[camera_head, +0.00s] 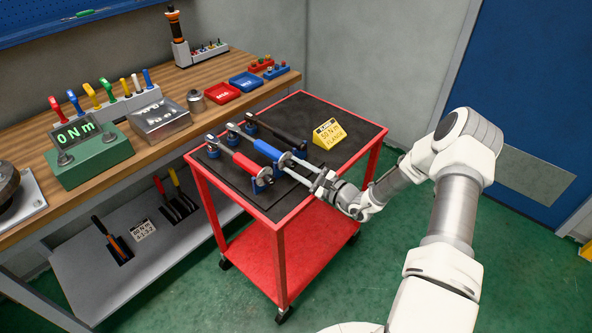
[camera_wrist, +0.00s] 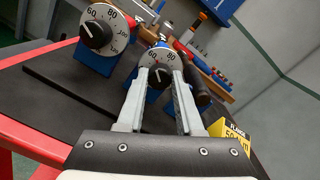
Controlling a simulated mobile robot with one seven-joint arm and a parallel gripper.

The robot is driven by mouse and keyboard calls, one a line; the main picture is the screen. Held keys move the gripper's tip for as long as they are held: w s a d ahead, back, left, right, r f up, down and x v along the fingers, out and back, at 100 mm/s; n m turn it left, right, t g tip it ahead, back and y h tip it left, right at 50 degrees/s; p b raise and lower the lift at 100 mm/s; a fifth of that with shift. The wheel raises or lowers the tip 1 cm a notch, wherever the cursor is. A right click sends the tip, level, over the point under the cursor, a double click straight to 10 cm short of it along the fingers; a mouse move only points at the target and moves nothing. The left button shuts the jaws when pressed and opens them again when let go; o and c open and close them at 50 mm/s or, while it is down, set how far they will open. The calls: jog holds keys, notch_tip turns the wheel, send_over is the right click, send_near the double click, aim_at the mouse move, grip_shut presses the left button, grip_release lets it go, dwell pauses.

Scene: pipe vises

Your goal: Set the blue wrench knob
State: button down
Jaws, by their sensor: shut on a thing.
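The blue wrench (camera_head: 268,150) lies between the red wrench (camera_head: 248,166) and the black wrench (camera_head: 280,130) on the cart's black top. My gripper (camera_head: 297,162) reaches this end from the right. In the wrist view, its fingertips (camera_wrist: 160,72) are shut on the black knob (camera_wrist: 160,76) at the dial's middle. The knob's exact setting is too small to read. A yellow sign (camera_head: 329,133) on the cart reads 50 Nm FLANGE; it also shows in the wrist view (camera_wrist: 229,132).
The red wrench's dial (camera_wrist: 98,33) stands close left of my fingers in the wrist view. The black wrench's handle (camera_wrist: 199,88) is close on the right. A workbench (camera_head: 150,140) holds a green 0 Nm display box (camera_head: 90,155). The cart's right rear corner is clear.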

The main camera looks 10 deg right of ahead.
jog(key=n+b, duration=0.1)
jog(key=n, duration=0.2)
jog(key=shift+f+n+b, duration=0.15)
jog(key=shift+n+b, duration=0.15)
jog(key=shift+b, duration=0.1)
jog(key=shift+n+b, duration=1.15)
jog(key=shift+n, duration=0.65)
jog(key=c, duration=0.5)
grip_release()
jog(key=shift+c, duration=0.2)
jog(key=v, duration=1.7)
jog(key=shift+s+r, duration=0.2)
jog(key=shift+r, duration=0.05)
